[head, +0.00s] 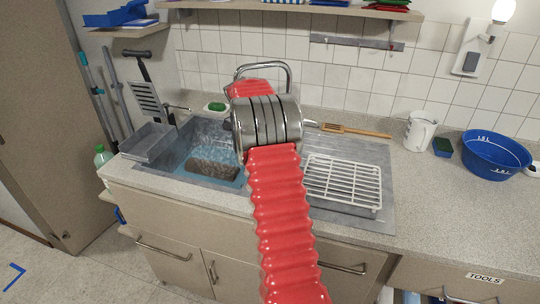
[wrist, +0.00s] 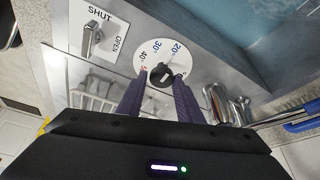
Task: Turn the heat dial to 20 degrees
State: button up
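In the wrist view, the heat dial has a round white face (wrist: 149,53) with blue 20° and 30° marks, a dark 40° and a red mark partly hidden at the left. Its black knob (wrist: 160,75) sits at the centre; I cannot tell for sure where its pointer stands. My gripper (wrist: 160,79) has two dark purple fingers spread apart. Their tips are close to the knob, one on each side, with the knob between them. Whether they touch it I cannot tell. In the head view, my red arm and metal joint hide the gripper and dial.
A lever (wrist: 90,38) marked SHUT and OPEN is left of the dial. Chrome fittings (wrist: 228,105) stand close at its right. In the head view, the sink (head: 180,177) holds water and a brown block (head: 213,170). A white rack (head: 342,182) lies on the drainer.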

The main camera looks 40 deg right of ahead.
jog(key=o, duration=0.4)
jog(key=v, duration=1.3)
jog(key=shift+w+a+r, duration=0.1)
jog(key=shift+a+r, duration=0.05)
jog(key=shift+r, duration=0.15)
